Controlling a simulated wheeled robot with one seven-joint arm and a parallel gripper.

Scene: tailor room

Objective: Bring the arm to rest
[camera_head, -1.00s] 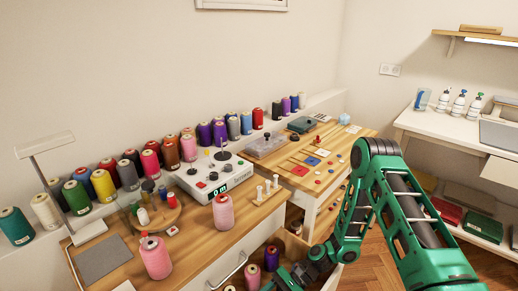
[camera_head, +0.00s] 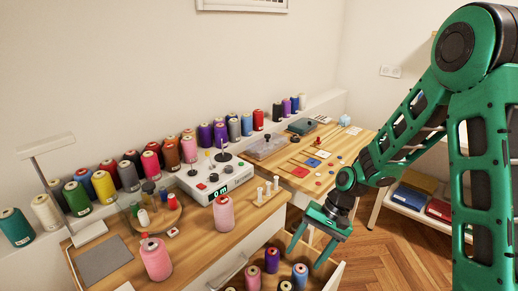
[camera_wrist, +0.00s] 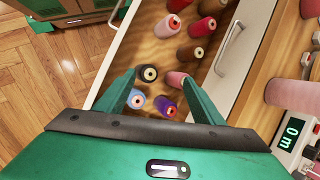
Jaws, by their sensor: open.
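My gripper (camera_head: 309,250) is open and empty in the head view, above the open drawer (camera_head: 335,277) of the wooden desk. My green arm reaches in from the right side of the picture, its elbow raised high. In the wrist view the two fingers of my gripper (camera_wrist: 162,92) point down over the drawer. A blue spool (camera_wrist: 136,99) and a purple spool (camera_wrist: 165,106) show between the fingers, below them. I cannot tell the exact height of the fingertips above the spools.
The drawer holds several thread spools, among them a purple one (camera_head: 272,260). On the desk (camera_head: 205,240) stand two pink spools (camera_head: 223,212) and a white machine (camera_head: 215,178). Coloured spools line the wall ledge. A second wooden table (camera_head: 345,145) stands behind. Wooden floor (camera_head: 385,255) is open at right.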

